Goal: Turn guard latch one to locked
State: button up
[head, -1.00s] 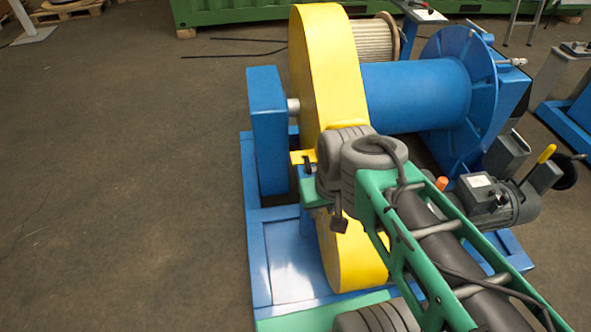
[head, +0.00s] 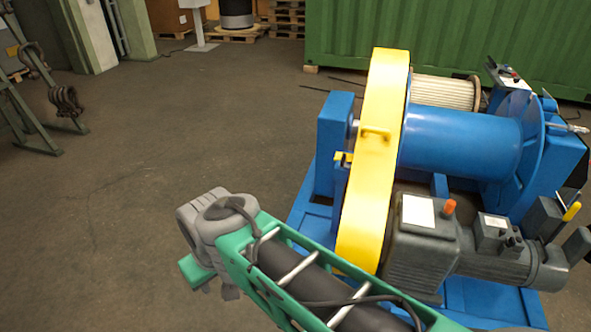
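The tall yellow chain guard (head: 366,205) stands upright along the left side of the blue winch. A yellow handle (head: 375,133) sticks out from its front face. A small yellow piece with a dark part (head: 343,157) sits at the guard's left edge, by the blue post; it may be a guard latch, but it is too small to tell its position. My arm reaches in from the bottom, and its grey joint is left of the guard, over open floor and apart from the machine. My gripper is not visible.
The blue drum (head: 460,140) and blue post (head: 334,130) flank the guard. A grey gearbox (head: 420,250) with an orange cap and a motor stand at the front right. A green container (head: 450,40) is behind. The floor (head: 150,140) on the left is mostly clear.

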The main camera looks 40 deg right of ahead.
aim_at(342, 164)
jog(key=u, duration=0.15)
jog(key=i, duration=1.25)
jog(key=z, duration=0.45)
jog(key=i, duration=1.9)
jog(key=z, duration=1.1)
jog(key=i, duration=1)
jog(key=z, duration=0.4)
